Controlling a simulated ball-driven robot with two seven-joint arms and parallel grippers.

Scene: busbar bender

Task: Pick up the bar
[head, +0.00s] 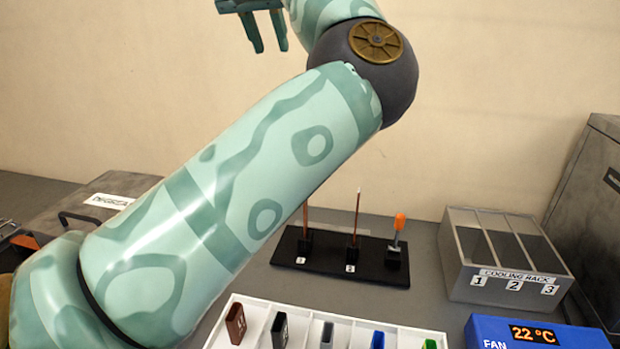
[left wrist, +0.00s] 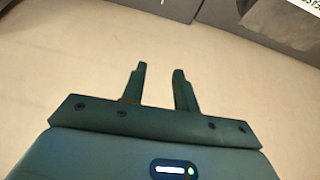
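Two thin upright copper-coloured bars, one left (head: 305,219) and one right (head: 356,218), stand in a black numbered stand (head: 330,270) at the middle back of the bench. I cannot tell which one is the task's bar. My left gripper (head: 270,49) is raised high in front of the wall, well above the bars. Its two fingers are apart with nothing between them, also in the left wrist view (left wrist: 160,70). My left arm crosses the head view and hides part of the bench. My right gripper is not in view.
An orange-handled tool (head: 399,222) stands beside the bars. A grey cooling rack (head: 455,270) and blue fan unit (head: 486,334) are at the right. A white tray (head: 302,312) holds several coloured pieces in front. A grey box labelled "DEGREA..." (head: 80,198) is at the left.

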